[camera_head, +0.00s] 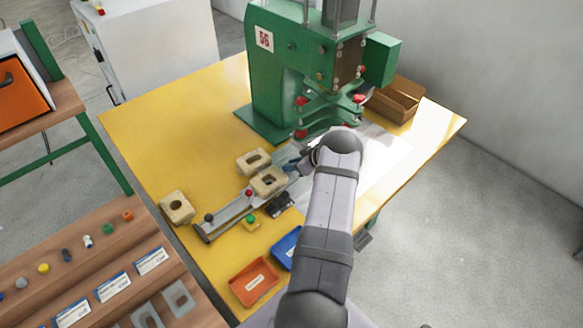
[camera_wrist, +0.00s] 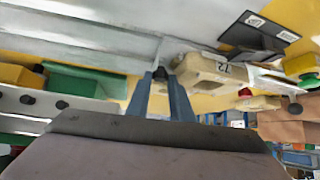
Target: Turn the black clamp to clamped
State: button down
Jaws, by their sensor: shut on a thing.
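My gripper (camera_head: 298,165) reaches down beside the far end of the grey metal rail fixture (camera_head: 228,217) on the yellow table. In the wrist view its two blue-grey fingers (camera_wrist: 160,82) are closed around a small dark knob, which looks like the black clamp (camera_wrist: 160,73). The fingers and my arm largely hide this clamp in the head view, so its angle cannot be told. A beige block with an oval opening (camera_head: 268,182) sits on the rail close by. It also shows right of the fingers in the wrist view (camera_wrist: 212,70).
A green press (camera_head: 275,75) stands behind the rail. Another beige block (camera_head: 253,161) lies beside it, and one (camera_head: 177,207) at the left edge. A red knob (camera_head: 249,193), black knob (camera_head: 208,217), green button (camera_head: 251,219) and orange tray (camera_head: 254,282) are nearby. The table's left is clear.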

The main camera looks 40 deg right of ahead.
jog(key=shift+w+d+r+n, duration=0.1)
jog(key=shift+w+r+n, duration=0.1)
jog(key=shift+n, duration=0.1)
dwell(0.4)
jog(key=c, duration=1.8)
grip_release()
jog(key=shift+c, duration=0.2)
jog(key=shift+s+f, duration=0.1)
jog(key=shift+s+b, duration=0.1)
jog(key=shift+b, duration=0.2)
jog(key=b+v, duration=0.1)
jog(key=v, duration=0.6)
jog(key=shift+b, duration=0.4)
jog(key=shift+d, duration=0.1)
